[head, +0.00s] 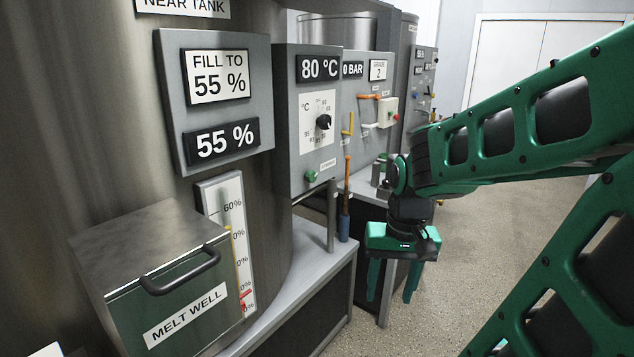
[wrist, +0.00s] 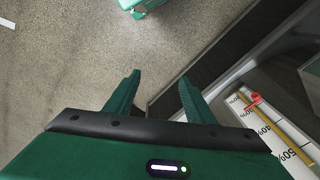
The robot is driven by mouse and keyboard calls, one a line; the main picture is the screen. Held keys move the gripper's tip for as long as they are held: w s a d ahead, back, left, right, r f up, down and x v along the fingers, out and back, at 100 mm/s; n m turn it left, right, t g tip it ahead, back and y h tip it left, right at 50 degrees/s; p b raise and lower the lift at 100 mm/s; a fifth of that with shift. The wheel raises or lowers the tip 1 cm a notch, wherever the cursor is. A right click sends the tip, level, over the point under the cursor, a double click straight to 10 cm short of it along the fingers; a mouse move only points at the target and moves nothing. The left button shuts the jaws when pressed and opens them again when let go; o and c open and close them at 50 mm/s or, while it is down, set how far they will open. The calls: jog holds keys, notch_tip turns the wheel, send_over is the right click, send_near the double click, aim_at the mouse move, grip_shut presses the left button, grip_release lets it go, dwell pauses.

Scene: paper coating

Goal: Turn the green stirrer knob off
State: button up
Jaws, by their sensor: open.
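The green stirrer knob (head: 311,176) is a small round knob low on the grey control panel, below the black temperature dial (head: 323,122) and left of a small label. My gripper (head: 390,282) hangs to the right of the panel and lower than the knob, fingers pointing down, open and empty. It is well apart from the knob. In the wrist view my open fingers (wrist: 158,92) are over the floor, and the knob does not show there.
A wooden-handled tool (head: 346,200) stands upright beside the panel, between knob and gripper. The melt well box (head: 165,290) and a level gauge (head: 228,230) are at left. A second panel with valves (head: 370,100) stands behind. The floor (head: 480,235) at right is clear.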

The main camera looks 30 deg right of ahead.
jog(key=w+f+m+t+y, duration=0.1)
jog(key=w+f+m, duration=0.1)
jog(key=w, duration=0.5)
jog(key=w+f+m+t+y, duration=0.1)
jog(key=w+f+t+y, duration=0.15)
jog(key=w, duration=0.35)
jog(key=m+t+y, duration=0.3)
jog(key=m+t, duration=1)
jog(key=m, duration=0.1)
send_near(314, 177)
jog(key=x, duration=0.8)
jog(key=shift+w, duration=0.2)
jog(key=c, duration=1)
jog(key=shift+n, duration=0.3)
jog(key=shift+c, duration=0.3)
